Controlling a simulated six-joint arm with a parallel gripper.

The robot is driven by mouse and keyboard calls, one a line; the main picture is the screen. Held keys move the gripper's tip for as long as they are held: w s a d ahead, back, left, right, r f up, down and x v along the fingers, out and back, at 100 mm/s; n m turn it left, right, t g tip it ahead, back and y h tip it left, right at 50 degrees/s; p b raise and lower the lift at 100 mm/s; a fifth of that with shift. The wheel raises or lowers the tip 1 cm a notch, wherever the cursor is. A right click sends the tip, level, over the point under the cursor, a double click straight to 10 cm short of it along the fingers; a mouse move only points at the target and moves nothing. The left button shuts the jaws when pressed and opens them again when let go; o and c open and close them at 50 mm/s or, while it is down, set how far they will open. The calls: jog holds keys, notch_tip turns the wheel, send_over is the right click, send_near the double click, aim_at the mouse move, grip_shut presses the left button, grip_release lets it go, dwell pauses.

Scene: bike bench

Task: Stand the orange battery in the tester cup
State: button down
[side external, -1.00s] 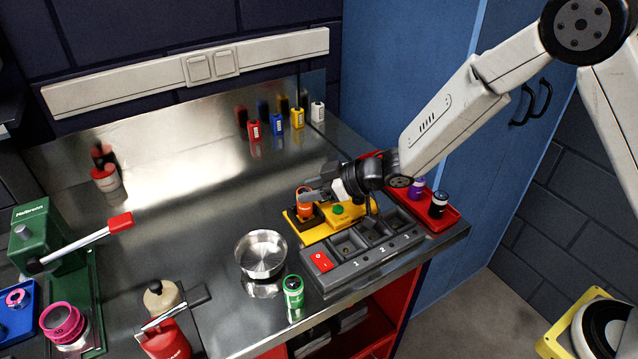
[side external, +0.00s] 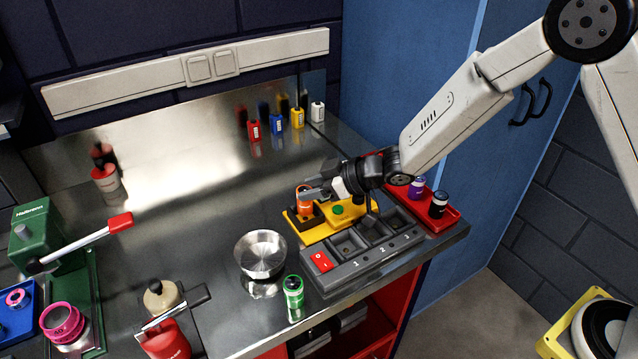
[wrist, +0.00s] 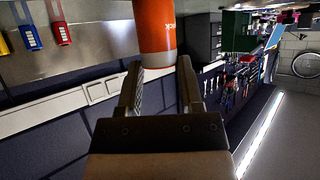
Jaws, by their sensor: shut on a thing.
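The orange battery (side external: 304,207) is upright at the yellow tester (side external: 322,230), at the black cup on its left part. I cannot tell whether its lower end is inside the cup or just above it. My gripper (side external: 308,193) comes in from the right and is shut on the battery's upper part. In the wrist view the orange battery (wrist: 155,28) lies between the finger ends of my gripper (wrist: 158,68). A green button (side external: 338,210) is on the tester, right of the battery.
A grey charger (side external: 345,263) with a red switch stands in front of the tester. A red tray (side external: 447,217) with purple and black batteries is at the right. A steel bowl (side external: 261,252) and green battery (side external: 293,291) stand left.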

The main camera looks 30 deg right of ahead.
jog(key=shift+f, duration=0.75)
dwell(0.5)
jog(key=shift+r, duration=0.8)
dwell(0.9)
jog(key=shift+f, duration=0.8)
dwell(0.5)
jog(key=c, duration=0.5)
grip_release()
jog(key=shift+v, duration=5.5)
jog(key=shift+d+f, duration=0.1)
jog(key=shift+d, duration=0.05)
